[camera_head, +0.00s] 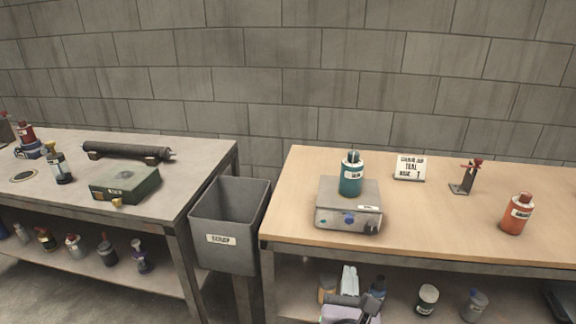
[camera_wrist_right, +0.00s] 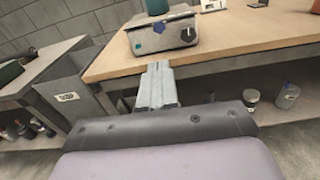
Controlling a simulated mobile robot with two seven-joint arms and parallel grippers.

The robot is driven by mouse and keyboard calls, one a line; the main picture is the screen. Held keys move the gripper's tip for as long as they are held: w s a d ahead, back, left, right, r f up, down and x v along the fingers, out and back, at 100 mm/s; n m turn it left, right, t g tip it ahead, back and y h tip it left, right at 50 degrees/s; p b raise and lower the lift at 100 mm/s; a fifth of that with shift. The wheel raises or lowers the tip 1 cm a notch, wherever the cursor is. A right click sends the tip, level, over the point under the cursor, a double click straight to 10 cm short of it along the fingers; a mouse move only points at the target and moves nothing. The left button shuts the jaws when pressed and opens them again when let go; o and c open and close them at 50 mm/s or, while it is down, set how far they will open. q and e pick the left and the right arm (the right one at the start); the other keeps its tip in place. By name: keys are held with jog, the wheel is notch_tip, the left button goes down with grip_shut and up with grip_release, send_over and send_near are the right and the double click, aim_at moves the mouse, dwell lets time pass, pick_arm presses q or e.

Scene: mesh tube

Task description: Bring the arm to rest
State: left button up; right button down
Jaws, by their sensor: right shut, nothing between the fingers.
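My right gripper (camera_head: 349,272) shows low in the head view, in front of the wooden bench and below the level of its top. Its pale fingers are together and empty; they also show in the right wrist view (camera_wrist_right: 157,72), pointing toward the bench's front edge. The gripper is apart from the teal bottle (camera_head: 351,176), which stands upright on the grey scale (camera_head: 348,206) on the bench. My left gripper is in neither view.
The wooden bench (camera_head: 430,218) also holds a sign (camera_head: 409,168), a small stand (camera_head: 467,178) and an orange bottle (camera_head: 516,214). A grey scrap bin (camera_head: 229,235) stands between the benches. The left bench (camera_head: 200,160) holds a dark mesh tube (camera_head: 125,151) and a green box (camera_head: 124,183).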

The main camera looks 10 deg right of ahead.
jog(key=s+f+m+g+y+p, duration=0.1)
jog(key=s+f+m+g+y, duration=0.35)
jog(key=s+f+m, duration=0.55)
jog(key=s+d+f+m+g+y, duration=0.1)
jog(key=s+m, duration=0.3)
jog(key=m, duration=0.6)
jog(key=s+d+f+m+g+y+p, duration=0.1)
jog(key=s+d+f+m, duration=0.2)
jog(key=m, duration=0.7)
jog(key=shift+s+f, duration=0.65)
jog(key=shift+s, duration=0.45)
